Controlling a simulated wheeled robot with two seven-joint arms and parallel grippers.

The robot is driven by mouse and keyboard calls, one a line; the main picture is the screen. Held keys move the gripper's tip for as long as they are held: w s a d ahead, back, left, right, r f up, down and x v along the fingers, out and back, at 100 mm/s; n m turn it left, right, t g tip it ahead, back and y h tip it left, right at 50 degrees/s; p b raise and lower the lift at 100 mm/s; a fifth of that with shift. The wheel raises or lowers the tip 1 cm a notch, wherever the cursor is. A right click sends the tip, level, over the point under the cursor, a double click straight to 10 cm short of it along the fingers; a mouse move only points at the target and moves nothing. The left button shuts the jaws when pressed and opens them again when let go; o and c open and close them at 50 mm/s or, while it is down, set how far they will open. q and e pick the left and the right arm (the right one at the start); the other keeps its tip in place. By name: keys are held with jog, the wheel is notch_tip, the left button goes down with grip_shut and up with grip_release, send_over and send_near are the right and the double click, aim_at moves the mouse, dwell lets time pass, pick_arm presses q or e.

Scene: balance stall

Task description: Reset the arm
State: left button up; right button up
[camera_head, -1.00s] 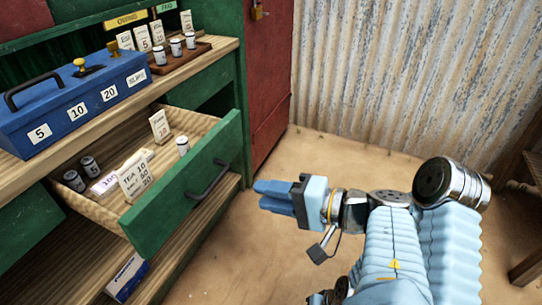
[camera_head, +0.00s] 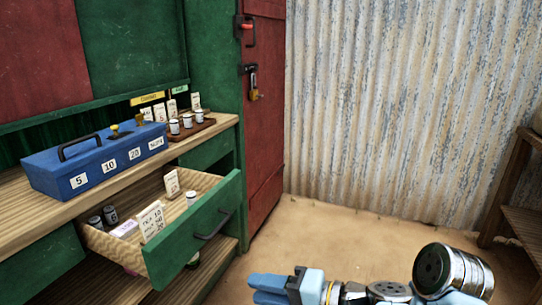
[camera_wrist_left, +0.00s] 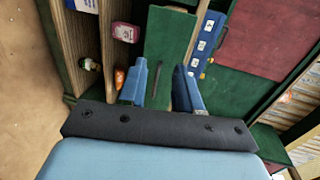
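My left gripper (camera_head: 252,288) is at the bottom of the head view, in front and to the right of the open drawer. Its two blue fingers (camera_wrist_left: 160,75) stand apart in the left wrist view with nothing between them. The gripper is clear of the drawer in the head view. My right gripper is not in view.
A green-fronted drawer (camera_head: 200,240) stands pulled out, holding cards and small canisters. Above it, a blue cash box (camera_head: 95,162) sits on the wooden shelf (camera_head: 30,222). A red door (camera_head: 262,150) with a padlock (camera_head: 254,85) is behind. Sandy floor (camera_head: 340,235) lies clear to the right.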

pick_arm(q)
jog(key=w+a+f+m+g+h, duration=0.1)
jog(key=a+f+g+h, duration=0.3)
jog(key=f, duration=0.9)
jog(key=w+a+f+m+g+h, duration=0.15)
jog(key=a+f, duration=0.55)
jog(key=f, duration=0.7)
jog(key=s+f+n+h, duration=0.4)
jog(key=s+f+h, duration=0.1)
jog(key=f, duration=0.3)
jog(key=s+d+f+n+h, duration=0.1)
jog(key=s+f+n+h, duration=0.3)
jog(key=f+h, duration=0.3)
jog(key=shift+s+f+h, duration=0.4)
jog(key=shift+s+h, duration=0.05)
jog(key=shift+h, duration=0.2)
